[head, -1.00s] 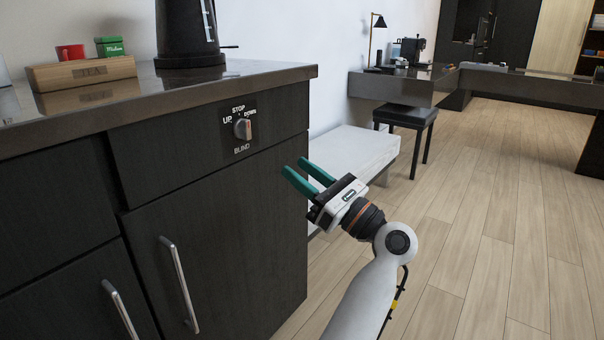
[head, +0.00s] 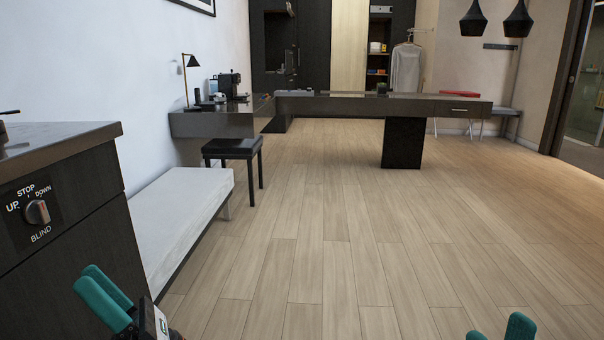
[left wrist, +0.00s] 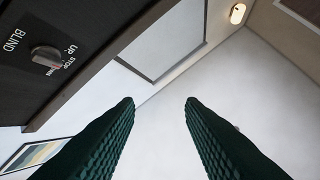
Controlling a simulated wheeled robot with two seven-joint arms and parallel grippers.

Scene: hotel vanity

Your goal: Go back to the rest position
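My left gripper (head: 88,278) is low at the left of the head view, in front of the dark cabinet's right end. Its green fingers are apart in the left wrist view (left wrist: 159,102), with nothing between them. The blind knob (head: 37,212), grey and round on a black panel marked UP, STOP and DOWN, is above and left of that gripper, clear of it. The knob also shows in the left wrist view (left wrist: 46,59). My right gripper (head: 498,328) shows only two green fingertips at the bottom edge, apart with nothing seen between them; the rest is out of frame.
The dark counter (head: 60,138) and its cabinet stand at the left. A pale bench (head: 185,215) runs along the wall behind it. A black stool (head: 232,147) and a long dark desk (head: 350,106) are farther back. The wooden floor (head: 340,240) in the middle and right is clear.

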